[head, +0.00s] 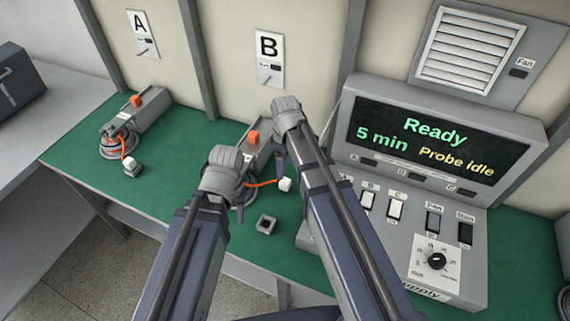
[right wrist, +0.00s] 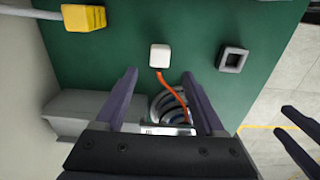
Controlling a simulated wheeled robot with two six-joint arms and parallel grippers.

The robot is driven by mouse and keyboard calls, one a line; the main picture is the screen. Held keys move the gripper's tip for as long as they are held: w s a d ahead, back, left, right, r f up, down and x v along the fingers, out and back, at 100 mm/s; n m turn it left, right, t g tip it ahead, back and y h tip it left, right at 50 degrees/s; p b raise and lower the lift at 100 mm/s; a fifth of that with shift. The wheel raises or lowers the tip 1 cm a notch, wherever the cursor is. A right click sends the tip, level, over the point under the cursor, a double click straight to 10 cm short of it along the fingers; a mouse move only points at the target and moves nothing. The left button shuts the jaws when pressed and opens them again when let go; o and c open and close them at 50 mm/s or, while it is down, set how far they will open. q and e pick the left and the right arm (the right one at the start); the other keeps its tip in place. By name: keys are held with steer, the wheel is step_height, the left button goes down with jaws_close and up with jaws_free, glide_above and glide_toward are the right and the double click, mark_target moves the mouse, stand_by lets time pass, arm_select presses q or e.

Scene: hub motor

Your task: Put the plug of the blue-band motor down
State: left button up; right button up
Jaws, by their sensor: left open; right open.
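A white plug (head: 285,184) lies on the green bench top beside the station B motor, its orange cable running to that motor. In the right wrist view the plug (right wrist: 160,57) rests apart from my right gripper (right wrist: 163,88), whose fingers are open and empty, with the coiled motor (right wrist: 170,106) partly hidden behind the gripper. My left gripper (head: 222,165) is beside the station B motor in the head view; its fingertips are mostly hidden.
A dark square socket (head: 267,224) sits on the green bench (head: 190,170) near its front edge. The control console (head: 440,140) at the right reads Ready, 5 min, Probe idle. A yellow connector (right wrist: 84,18) with a grey cable shows in the right wrist view.

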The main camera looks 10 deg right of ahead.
arm_select(q)
step_height(320, 180, up, 3)
steer(key=shift+r+p, duration=0.1)
steer(key=shift+p, duration=0.95)
arm_select(e)
steer(key=s+a+r+m, duration=0.1)
steer(key=s+a+m, duration=0.1)
steer(key=s, duration=0.5)
steer(key=s+a+r+m+h, duration=0.1)
steer(key=s+a+r+m, duration=0.1)
steer(key=s+m, duration=0.3)
steer(key=s+a, duration=0.1)
steer(key=s, duration=0.1)
steer(key=shift+s+a+r, duration=0.15)
steer(key=shift+s+a, duration=0.2)
steer(key=shift+s, duration=0.05)
